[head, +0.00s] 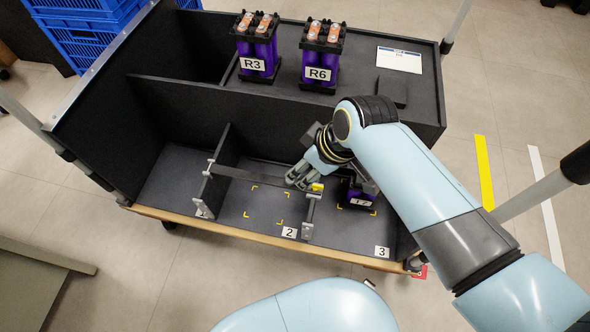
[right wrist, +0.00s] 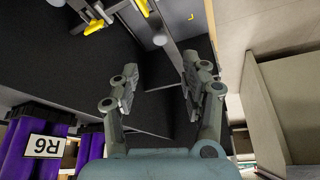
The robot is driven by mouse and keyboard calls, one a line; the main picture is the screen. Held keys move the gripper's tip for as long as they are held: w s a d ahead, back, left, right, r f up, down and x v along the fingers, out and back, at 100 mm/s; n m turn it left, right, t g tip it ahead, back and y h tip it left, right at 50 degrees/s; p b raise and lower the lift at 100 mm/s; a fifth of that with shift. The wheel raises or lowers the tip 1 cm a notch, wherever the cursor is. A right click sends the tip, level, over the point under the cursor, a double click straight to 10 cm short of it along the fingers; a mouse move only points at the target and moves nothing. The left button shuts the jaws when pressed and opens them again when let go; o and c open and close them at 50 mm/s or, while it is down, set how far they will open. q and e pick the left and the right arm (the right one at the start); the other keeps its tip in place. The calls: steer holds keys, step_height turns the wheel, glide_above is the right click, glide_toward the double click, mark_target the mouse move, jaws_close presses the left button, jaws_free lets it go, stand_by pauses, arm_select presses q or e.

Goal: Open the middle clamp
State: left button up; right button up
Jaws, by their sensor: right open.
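A clamp with a yellow handle (head: 317,187) stands on the metal post between bays 2 and 3. A dark flat bar (head: 262,179) runs from it leftward across bay 2. My right gripper (head: 298,181) is just left of the yellow handle, above the bar. In the right wrist view its two fingers (right wrist: 160,88) are apart with nothing between them. That view shows yellow handles (right wrist: 93,26) beyond the fingers, near the top edge. I cannot tell which handle belongs to the middle clamp. My left gripper is not in view.
Purple modules R3 (head: 257,47) and R6 (head: 322,57) stand on the rear shelf. A dark divider (head: 217,165) bounds bay 2's left side. Bay 2's floor (head: 265,207) is clear.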

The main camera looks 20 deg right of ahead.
steer(key=b+x, duration=0.3)
steer(key=x, duration=0.5)
steer(key=shift+s+d+f+b, duration=0.1)
steer(key=shift+f+b, duration=0.1)
steer(key=shift+b, duration=0.2)
steer(key=shift+w+f, duration=0.25)
steer(key=shift+f, duration=0.15)
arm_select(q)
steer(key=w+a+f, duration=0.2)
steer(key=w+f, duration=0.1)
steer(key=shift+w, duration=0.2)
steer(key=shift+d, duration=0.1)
arm_select(e)
jaws_close()
